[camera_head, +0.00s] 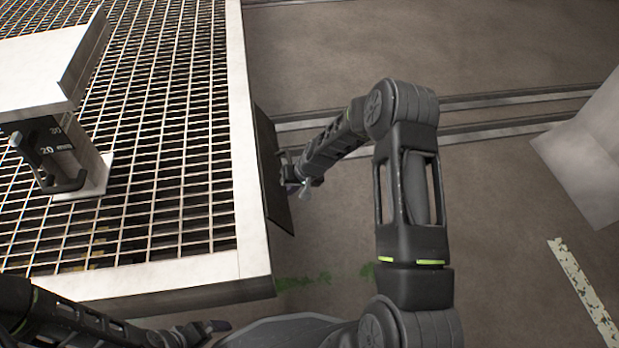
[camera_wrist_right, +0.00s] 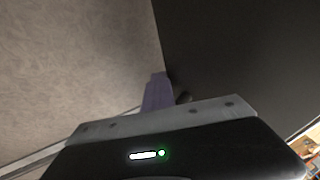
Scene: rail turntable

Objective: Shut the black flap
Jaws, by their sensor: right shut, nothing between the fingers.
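The black flap (camera_head: 269,160) is a dark panel at the right side of the grated platform. It stands out slightly from the platform's edge, and its exact angle is hard to tell. My right gripper (camera_head: 300,186) is shut and empty, at the flap's right side. In the right wrist view the flap is the large dark surface (camera_wrist_right: 245,55) at upper right. The shut fingers (camera_wrist_right: 158,92) are at its edge there; I cannot tell whether they touch it. My left gripper (camera_head: 208,328) is low in the head view, below the platform's front edge, with its jaws unclear.
The grated platform (camera_head: 252,225) fills the left, with a white box (camera_head: 40,75) and a black handle (camera_head: 62,182) on it. Rails (camera_head: 490,110) cross the floor behind my right arm. A pale block (camera_head: 590,150) stands at far right. Floor right of the flap is open.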

